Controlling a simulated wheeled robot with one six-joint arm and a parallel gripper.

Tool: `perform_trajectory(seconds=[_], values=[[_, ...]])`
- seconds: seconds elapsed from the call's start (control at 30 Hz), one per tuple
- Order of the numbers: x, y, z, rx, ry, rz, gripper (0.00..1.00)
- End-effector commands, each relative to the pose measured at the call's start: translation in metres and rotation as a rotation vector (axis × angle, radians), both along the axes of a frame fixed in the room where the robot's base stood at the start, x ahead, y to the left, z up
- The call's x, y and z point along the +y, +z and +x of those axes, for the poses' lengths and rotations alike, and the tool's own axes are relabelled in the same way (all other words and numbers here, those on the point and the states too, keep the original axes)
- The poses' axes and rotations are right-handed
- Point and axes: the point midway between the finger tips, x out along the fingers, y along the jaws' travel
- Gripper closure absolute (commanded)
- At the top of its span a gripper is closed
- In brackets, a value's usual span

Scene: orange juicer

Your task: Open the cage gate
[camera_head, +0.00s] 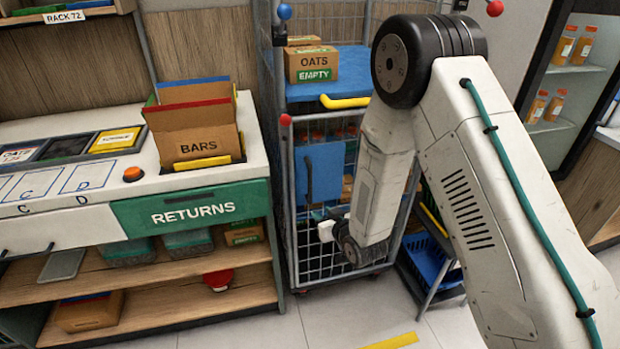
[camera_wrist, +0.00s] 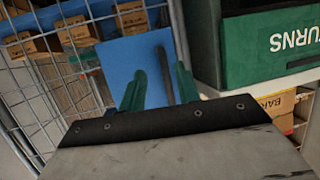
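The cage gate (camera_head: 305,262) is the wire-mesh front of a grey roll cage in the middle of the head view, and it looks shut. A blue plate (camera_head: 328,168) on it carries a dark vertical handle (camera_head: 308,180). In the wrist view the blue plate (camera_wrist: 130,62) and the handle (camera_wrist: 164,72) lie ahead of my gripper (camera_wrist: 160,88). Its two green fingers are apart, and the handle appears between them in the picture. I cannot tell whether they touch it. In the head view my arm's end is low in front of the gate, and the fingers are hard to make out.
The white RETURNS counter (camera_head: 190,208) stands close on the left, with a BARS box (camera_head: 195,140) on top. An OATS box (camera_head: 312,64) sits on the cage's blue shelf (camera_head: 345,85). A blue crate (camera_head: 430,262) stands right of the cage. The floor in front is clear.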

Motion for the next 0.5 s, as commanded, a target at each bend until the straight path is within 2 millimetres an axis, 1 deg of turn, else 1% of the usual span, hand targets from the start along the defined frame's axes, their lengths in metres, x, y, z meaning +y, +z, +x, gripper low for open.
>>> perform_trajectory(seconds=[0.03, 0.1, 0.2, 0.3, 0.37, 0.5], values=[[0.003, 0.019, 0.008, -0.084, 0.003, 0.035, 0.68], [0.006, 0.042, 0.014, -0.186, 0.007, 0.076, 0.68], [0.008, 0.062, 0.016, -0.274, 0.01, 0.114, 0.68], [0.009, 0.071, 0.018, -0.313, 0.011, 0.13, 0.68], [0.011, 0.072, 0.022, -0.32, 0.011, 0.133, 0.68], [0.018, 0.072, 0.04, -0.32, 0.011, 0.133, 0.68]])
